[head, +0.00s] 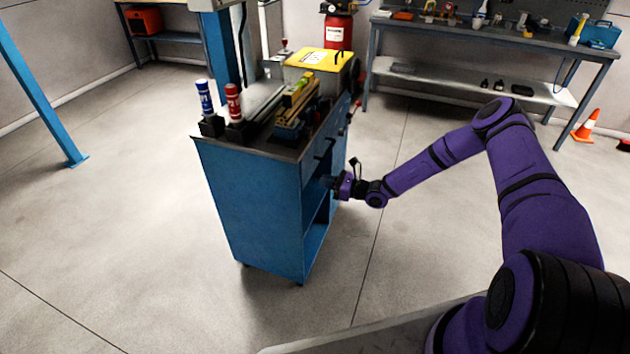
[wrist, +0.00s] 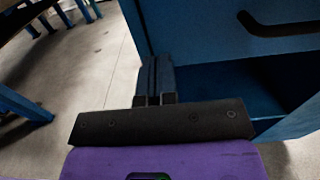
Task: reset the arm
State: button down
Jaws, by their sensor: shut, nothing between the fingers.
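My purple arm reaches from the lower right of the head view toward the right side of a blue tool cart (head: 255,205). My gripper (head: 328,182) is at the cart's open side, by its upper shelf opening. In the wrist view my gripper (wrist: 156,100) has its fingers together with nothing between them. The cart's blue side and a dark drawer handle (wrist: 280,24) fill the upper right there. I cannot tell whether the fingertips touch the cart.
A workbench (head: 480,38) and orange cone (head: 586,125) are behind to the right. A blue post (head: 45,95) stands left. Floor around the cart is open.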

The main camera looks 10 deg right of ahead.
jog(key=v, duration=0.8)
jog(key=s+a+r+n+g+h, duration=0.15)
jog(key=s+r+n+g, duration=0.35)
jog(key=r, duration=0.6)
jog(key=s+a+r+n+g+h, duration=0.1)
jog(key=s+r+n+g+h, duration=0.2)
jog(key=r+n, duration=0.65)
jog(key=s+a+r+n+g+h, duration=0.1)
jog(key=s+r+n+g+h, duration=0.4)
jog(key=r, duration=0.9)
jog(key=s+d+r+n+t+h, duration=0.1)
jog(key=s+r+t, duration=0.1)
jog(key=s+r, duration=0.4)
jog(key=s+d+r+n+t+h, duration=0.2)
jog(key=s+r, duration=0.3)
jog(key=s, duration=0.7)
jog(key=s+d+r+n+t+h, duration=0.2)
jog(key=s+r+t, duration=0.2)
jog(key=s, duration=0.5)
notch_tip(320, 180, up, 3)
jog(key=shift+d+f, duration=0.15)
jog(key=shift+d, duration=0.05)
